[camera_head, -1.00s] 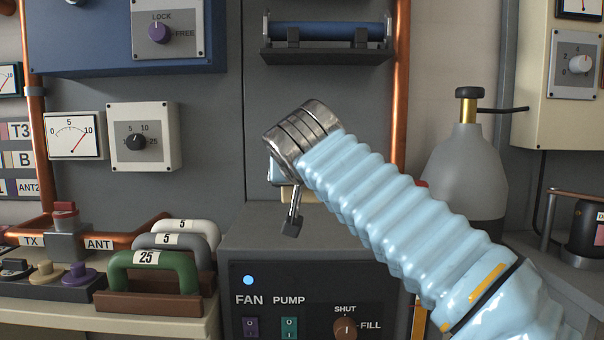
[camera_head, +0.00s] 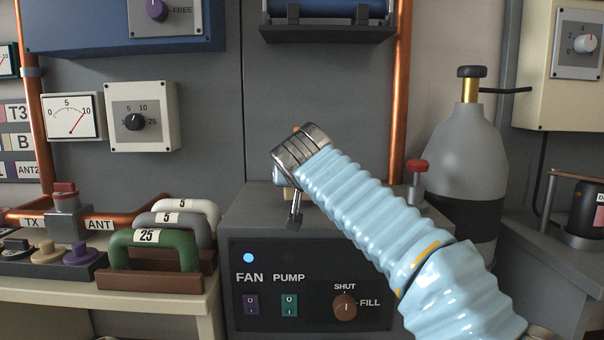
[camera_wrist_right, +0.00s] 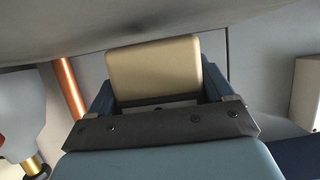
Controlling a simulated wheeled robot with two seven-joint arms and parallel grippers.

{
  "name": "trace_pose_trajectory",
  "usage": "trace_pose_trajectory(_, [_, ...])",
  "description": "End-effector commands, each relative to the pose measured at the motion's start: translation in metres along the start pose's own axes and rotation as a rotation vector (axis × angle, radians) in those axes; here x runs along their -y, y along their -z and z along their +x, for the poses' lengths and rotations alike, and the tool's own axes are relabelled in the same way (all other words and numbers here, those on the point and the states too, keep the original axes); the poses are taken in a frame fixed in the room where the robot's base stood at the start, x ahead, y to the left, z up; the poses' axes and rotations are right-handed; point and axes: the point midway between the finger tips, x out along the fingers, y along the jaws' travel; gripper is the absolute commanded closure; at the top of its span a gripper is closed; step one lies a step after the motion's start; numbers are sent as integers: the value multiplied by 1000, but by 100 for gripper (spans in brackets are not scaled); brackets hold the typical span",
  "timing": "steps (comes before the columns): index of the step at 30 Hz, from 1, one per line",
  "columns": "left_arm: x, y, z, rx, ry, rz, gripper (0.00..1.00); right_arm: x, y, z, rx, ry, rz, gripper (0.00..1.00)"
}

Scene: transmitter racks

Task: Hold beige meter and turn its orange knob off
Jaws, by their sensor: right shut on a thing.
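My right gripper (camera_wrist_right: 156,84) is shut on a plain beige box-shaped thing (camera_wrist_right: 155,68), which sits between its two blue fingers in the right wrist view. This looks like the beige meter; its dial does not face the camera. In the head view my right arm comes in from the right, and its wrist hides most of the gripper and the box. A small beige piece (camera_head: 288,194) shows below the wrist, above the grey fan and pump cabinet. A tiny orange spot (camera_head: 297,128) shows at the wrist's top edge; I cannot tell whether it is the knob. My left gripper is not in view.
The fan and pump cabinet (camera_head: 310,290) stands below the wrist. A grey gas bottle (camera_head: 465,160) and a red-topped valve (camera_head: 417,166) stand to the right. Handled blocks (camera_head: 155,250) lie on the left shelf. A wall meter (camera_head: 70,117) hangs at the left.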

Motion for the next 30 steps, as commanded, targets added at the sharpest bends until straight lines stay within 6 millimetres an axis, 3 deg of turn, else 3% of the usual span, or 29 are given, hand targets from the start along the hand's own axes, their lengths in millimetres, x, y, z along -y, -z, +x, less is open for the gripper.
trace_pose_trajectory(6, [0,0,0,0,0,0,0,0,-2,9,-2,0,1,65])
trace_pose_trajectory(30, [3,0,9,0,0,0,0,0,-11,12,-3,1,1,65])
